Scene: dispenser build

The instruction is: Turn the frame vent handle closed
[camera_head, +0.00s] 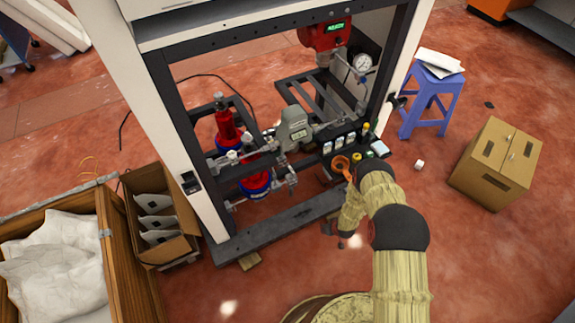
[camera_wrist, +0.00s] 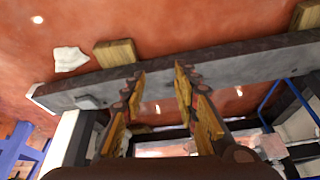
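The frame (camera_head: 161,92) stands upright with pipes and valves inside it. A black part (camera_head: 397,102) sticks out from its right post and may be the vent handle, but I cannot tell for sure or read its position. The grey base beam (camera_wrist: 230,75) lies across beyond the fingertips. No vent handle is clearly visible there.
A blue stool (camera_head: 432,95) and a cardboard box (camera_head: 497,165) stand right of the frame. An open carton (camera_head: 165,225) and a wooden crate (camera_head: 125,255) stand at left. The floor at front right is clear.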

